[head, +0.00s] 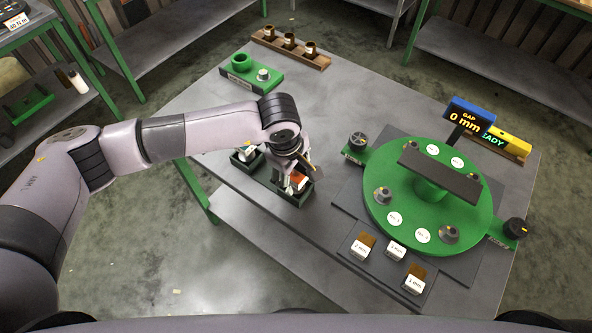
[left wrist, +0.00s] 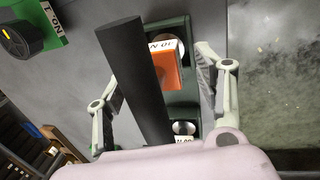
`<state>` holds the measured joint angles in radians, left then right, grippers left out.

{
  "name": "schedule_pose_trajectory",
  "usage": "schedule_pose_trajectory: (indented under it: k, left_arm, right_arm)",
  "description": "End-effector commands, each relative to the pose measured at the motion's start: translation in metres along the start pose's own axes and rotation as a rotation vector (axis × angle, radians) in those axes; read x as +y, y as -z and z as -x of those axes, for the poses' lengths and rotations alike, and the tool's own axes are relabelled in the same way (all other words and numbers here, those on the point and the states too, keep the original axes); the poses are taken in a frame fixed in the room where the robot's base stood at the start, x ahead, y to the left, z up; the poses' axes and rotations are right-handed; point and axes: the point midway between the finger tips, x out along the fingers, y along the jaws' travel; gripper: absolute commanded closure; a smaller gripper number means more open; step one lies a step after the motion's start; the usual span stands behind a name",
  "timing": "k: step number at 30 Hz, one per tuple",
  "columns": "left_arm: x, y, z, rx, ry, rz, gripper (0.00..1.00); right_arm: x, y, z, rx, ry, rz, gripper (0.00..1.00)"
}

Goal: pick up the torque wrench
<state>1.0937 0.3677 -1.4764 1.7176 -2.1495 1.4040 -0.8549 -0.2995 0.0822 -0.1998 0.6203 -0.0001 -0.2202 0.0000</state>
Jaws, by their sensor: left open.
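A dark green holder (head: 267,177) with two sockets stands near the table's left edge. An orange block with a white label (head: 299,182) sits at its near socket; the block also shows in the left wrist view (left wrist: 165,72). A long dark bar (left wrist: 138,75) rises past the block towards the camera; it looks like the wrench's handle, but I cannot tell surely. My left gripper (head: 292,179) is over this socket, pointing down. Its fingers are open, one on each side of the bar and block. Contact cannot be seen. My right gripper is not in view.
A green round turntable (head: 375,207) with a dark crossbar stands to the right. Several labelled blocks, including one (head: 396,252), lie in front of it. A green fixture (head: 238,65) and a brown rack (head: 272,42) are at the back. Bare tabletop (head: 335,100) lies behind the gripper.

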Motion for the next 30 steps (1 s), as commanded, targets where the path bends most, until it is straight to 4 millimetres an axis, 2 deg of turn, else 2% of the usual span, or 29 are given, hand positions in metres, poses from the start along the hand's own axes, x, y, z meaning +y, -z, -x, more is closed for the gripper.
schedule_pose_trajectory:
  k: [3,10,30]
  left_arm:
    - [-0.0002,-0.0001,-0.0073,0.001,0.0,0.0,0.37]
    - [-0.0003,0.0,-0.0085,0.001,0.0,-0.001,0.39]
    - [-0.0004,0.0002,-0.008,0.001,0.0,0.0,0.83]
  right_arm:
    - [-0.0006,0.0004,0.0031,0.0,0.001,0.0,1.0]
    - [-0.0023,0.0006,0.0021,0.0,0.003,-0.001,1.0]
    - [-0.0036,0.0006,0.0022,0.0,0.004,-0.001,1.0]
